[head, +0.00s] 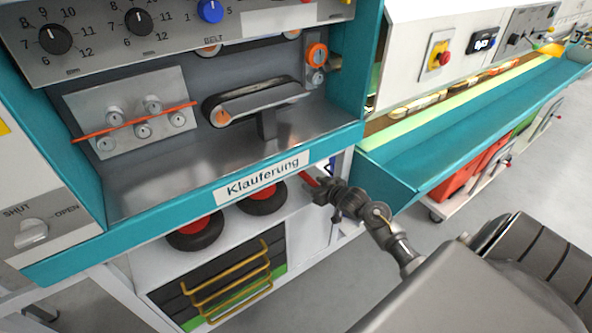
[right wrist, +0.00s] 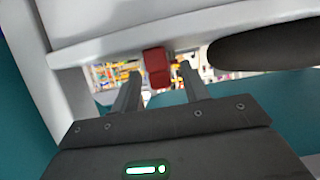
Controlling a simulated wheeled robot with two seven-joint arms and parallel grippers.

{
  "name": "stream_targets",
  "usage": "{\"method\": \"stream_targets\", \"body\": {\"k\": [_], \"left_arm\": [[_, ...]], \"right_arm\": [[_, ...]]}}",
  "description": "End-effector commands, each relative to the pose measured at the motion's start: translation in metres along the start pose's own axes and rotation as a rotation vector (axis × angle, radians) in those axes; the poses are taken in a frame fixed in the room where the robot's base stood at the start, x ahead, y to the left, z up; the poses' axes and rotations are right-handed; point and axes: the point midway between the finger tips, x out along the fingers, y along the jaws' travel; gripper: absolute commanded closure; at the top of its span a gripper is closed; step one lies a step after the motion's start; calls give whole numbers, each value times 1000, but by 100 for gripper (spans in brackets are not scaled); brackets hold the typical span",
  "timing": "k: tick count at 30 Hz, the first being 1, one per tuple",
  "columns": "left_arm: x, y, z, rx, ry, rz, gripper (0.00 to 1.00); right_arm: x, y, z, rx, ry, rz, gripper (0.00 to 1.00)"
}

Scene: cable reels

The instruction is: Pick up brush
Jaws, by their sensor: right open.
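A small red block-like piece (right wrist: 157,68) shows in the right wrist view, between and just beyond my fingertips. It may be an end of the brush, but no bristles show. In the head view a red piece (head: 309,180) shows at the tip of my right gripper (head: 322,188), beside the lower shelf under the teal machine edge. My right gripper (right wrist: 156,88) is open, its two fingers on either side of the red piece; I cannot tell whether they touch it. My left gripper is not in view.
Two black wheels with red hubs (head: 262,198) sit on the shelf left of the right gripper. The teal ledge (head: 190,205) labelled Klauferung is above. A yellow rack (head: 230,285) is below. A teal conveyor bench (head: 465,130) is at right, with grey floor (head: 520,190) beside it.

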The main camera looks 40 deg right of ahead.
Motion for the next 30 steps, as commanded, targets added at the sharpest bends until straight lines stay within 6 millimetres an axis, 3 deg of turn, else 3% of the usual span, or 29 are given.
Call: {"method": "stream_targets", "body": {"k": [6, 16, 26, 30], "left_arm": [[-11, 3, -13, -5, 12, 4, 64], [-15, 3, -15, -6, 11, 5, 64], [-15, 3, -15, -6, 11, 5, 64], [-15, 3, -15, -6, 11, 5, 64]], "right_arm": [[32, -1, 0, 0, 0, 1, 55], [38, -1, -1, -1, 0, 1, 56], [37, -1, -1, -1, 0, 1, 99], [37, -1, -1, -1, 1, 1, 100]]}}
